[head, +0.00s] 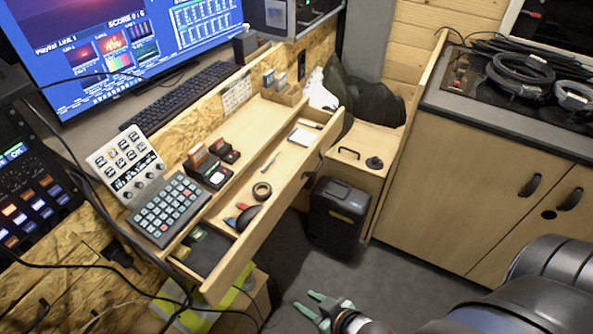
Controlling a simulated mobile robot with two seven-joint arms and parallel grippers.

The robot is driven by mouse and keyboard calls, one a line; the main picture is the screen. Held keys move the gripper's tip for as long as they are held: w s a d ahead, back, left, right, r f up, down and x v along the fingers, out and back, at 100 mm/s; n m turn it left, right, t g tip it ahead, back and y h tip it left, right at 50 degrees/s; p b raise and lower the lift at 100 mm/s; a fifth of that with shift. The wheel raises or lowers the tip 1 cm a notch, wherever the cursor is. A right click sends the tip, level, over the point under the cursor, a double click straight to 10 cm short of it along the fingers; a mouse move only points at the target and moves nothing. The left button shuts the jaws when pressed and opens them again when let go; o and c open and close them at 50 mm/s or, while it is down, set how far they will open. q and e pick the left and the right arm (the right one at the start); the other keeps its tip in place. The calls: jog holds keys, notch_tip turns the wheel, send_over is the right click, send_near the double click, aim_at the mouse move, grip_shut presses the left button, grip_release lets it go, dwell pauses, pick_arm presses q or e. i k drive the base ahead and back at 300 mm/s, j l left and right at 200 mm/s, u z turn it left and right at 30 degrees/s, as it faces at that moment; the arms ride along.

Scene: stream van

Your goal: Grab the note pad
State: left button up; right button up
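A small white pad (302,137), which looks like the note pad, lies flat in the far part of a long open wooden drawer (238,259). A small dark-tipped item (311,123) lies just beyond it. My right gripper (312,305) is low at the bottom of the head view, over the grey floor. Its green fingers are apart with nothing between them. It is well below and nearer than the drawer, apart from the pad. My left gripper is not in view.
The drawer also holds a tape roll (262,191), a pen (269,162) and a dark mouse-like item (248,217). A black case (338,217) stands on the floor beside the drawer. A wooden cabinet (470,200) is at right. The floor between is clear.

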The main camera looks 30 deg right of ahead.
aim_at(303, 138)
jog(key=u, duration=0.3)
jog(key=l+u, duration=0.65)
jog(key=l, duration=0.15)
jog(key=k+l, duration=0.1)
jog(key=l, duration=0.3)
jog(key=k+l+u, duration=0.1)
jog(key=l, duration=0.3)
jog(key=k+l, duration=0.1)
jog(key=l, duration=0.3)
jog(key=k+l+u, duration=0.1)
jog(key=l, duration=0.3)
